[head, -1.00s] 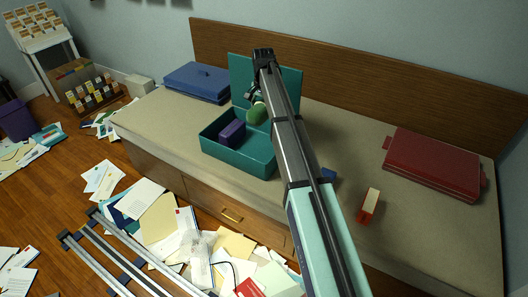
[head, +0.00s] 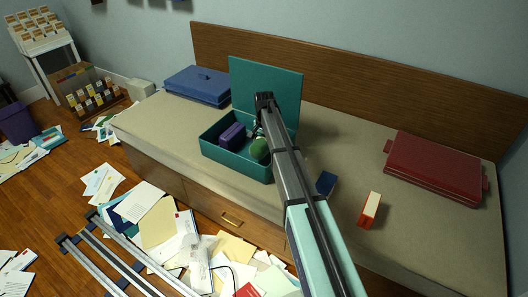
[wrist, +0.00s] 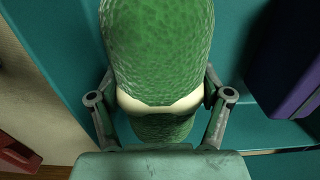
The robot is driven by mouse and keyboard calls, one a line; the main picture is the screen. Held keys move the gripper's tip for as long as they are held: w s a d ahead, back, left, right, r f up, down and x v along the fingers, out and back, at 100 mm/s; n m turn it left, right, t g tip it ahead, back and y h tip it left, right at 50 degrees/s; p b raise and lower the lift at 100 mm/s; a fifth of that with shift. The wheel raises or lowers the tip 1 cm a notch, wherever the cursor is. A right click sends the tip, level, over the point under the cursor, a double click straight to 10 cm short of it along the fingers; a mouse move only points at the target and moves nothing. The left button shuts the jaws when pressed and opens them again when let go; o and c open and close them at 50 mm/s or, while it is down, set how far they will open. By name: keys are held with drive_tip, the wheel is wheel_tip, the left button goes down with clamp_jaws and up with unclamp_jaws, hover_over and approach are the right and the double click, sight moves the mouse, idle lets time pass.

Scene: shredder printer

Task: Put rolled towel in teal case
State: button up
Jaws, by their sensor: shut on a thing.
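The green rolled towel (head: 259,148) with a pale band is held upright between my gripper's fingers; it fills the middle of the wrist view (wrist: 158,50). My gripper (wrist: 160,105) is shut on it around the pale band. In the head view my gripper (head: 258,130) is partly hidden behind my arm. The teal case (head: 225,157) stands open on the bench with its lid (head: 265,82) raised at the back. The towel is over or within the right part of the case; whether it touches the case floor I cannot tell.
A purple box (head: 232,137) sits in the case, left of the towel; it also shows in the wrist view (wrist: 290,60). A closed blue case (head: 198,84) lies left, a closed red case (head: 435,167) right. A small blue box (head: 326,183) and a red-and-cream block (head: 370,210) lie nearby.

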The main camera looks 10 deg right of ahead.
sight(264, 138)
drive_tip(key=shift+f, duration=2.05)
drive_tip(key=shift+f, duration=0.2)
drive_tip(key=o, duration=1.2)
wheel_tip(264, 138, up, 12)
drive_tip(key=shift+r+p, duration=0.2)
drive_tip(key=shift+p, duration=0.1)
